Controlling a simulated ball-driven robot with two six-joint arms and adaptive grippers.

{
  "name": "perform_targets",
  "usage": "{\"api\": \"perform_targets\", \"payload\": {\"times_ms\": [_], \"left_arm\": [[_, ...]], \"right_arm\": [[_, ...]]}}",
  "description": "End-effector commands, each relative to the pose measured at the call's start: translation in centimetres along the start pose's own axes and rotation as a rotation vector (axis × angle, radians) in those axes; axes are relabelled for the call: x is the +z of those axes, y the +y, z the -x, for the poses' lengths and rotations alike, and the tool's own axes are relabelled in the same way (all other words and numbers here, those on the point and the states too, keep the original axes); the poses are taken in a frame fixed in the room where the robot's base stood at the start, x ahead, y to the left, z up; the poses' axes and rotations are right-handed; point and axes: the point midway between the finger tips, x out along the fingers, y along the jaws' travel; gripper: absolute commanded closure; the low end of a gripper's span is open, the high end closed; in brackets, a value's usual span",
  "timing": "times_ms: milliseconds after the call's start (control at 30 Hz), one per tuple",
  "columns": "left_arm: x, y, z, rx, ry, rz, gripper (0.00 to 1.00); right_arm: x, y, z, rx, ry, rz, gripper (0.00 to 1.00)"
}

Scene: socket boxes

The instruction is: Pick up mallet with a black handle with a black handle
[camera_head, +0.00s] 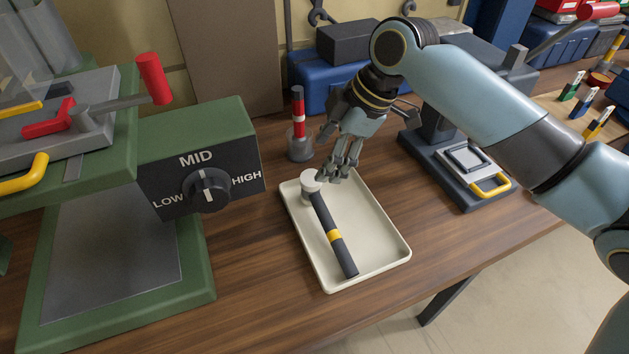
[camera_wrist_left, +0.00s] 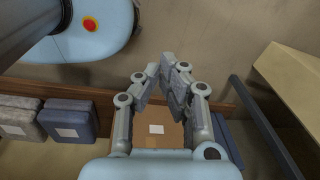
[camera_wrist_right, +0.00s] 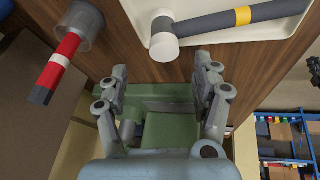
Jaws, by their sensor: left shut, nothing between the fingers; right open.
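The mallet (camera_head: 328,222) has a black handle with a yellow band and a white head, and lies in a cream tray (camera_head: 378,262) on the wooden bench. Its white head is at the tray's far left corner. My right gripper (camera_head: 340,176) is open and empty, above the tray's far side, just right of the mallet head. In the right wrist view the mallet head (camera_wrist_right: 164,38) is beyond the open fingers (camera_wrist_right: 162,80), with the handle running right. My left gripper (camera_wrist_left: 160,75) is shut and empty, away from the bench in the left wrist view.
A red-and-white-banded tool (camera_head: 298,115) stands in a clear cup (camera_head: 300,146) behind the tray. A green machine with a MID/LOW/HIGH dial (camera_head: 207,190) is at the left. A dark press with a yellow handle (camera_head: 490,186) is at the right. Bare bench lies in front of the tray.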

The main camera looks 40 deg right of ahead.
Motion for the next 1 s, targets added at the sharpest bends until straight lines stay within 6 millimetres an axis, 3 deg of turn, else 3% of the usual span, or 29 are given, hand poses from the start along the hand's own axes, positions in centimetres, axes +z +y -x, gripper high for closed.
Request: {"api": "perform_targets", "payload": {"times_ms": [167,433,733,1000], "left_arm": [[0.4,0.2,0.2,0.002,-0.006,0.001,1.00],[-2.4,0.2,0.7,0.003,0.036,0.003,1.00],[-1.9,0.2,0.6,0.003,0.029,0.002,1.00],[-1.1,0.2,0.6,0.003,0.015,0.002,1.00]], "right_arm": [[-0.1,-0.2,-1.4,-0.001,0.001,-0.002,0.34],[-0.3,-0.8,-5.4,0.000,0.000,-0.002,0.34],[-0.2,-0.8,-6.1,0.002,-0.002,0.000,0.34],[-0.2,-0.8,-6.0,0.002,-0.002,0.000,0.68]]}}
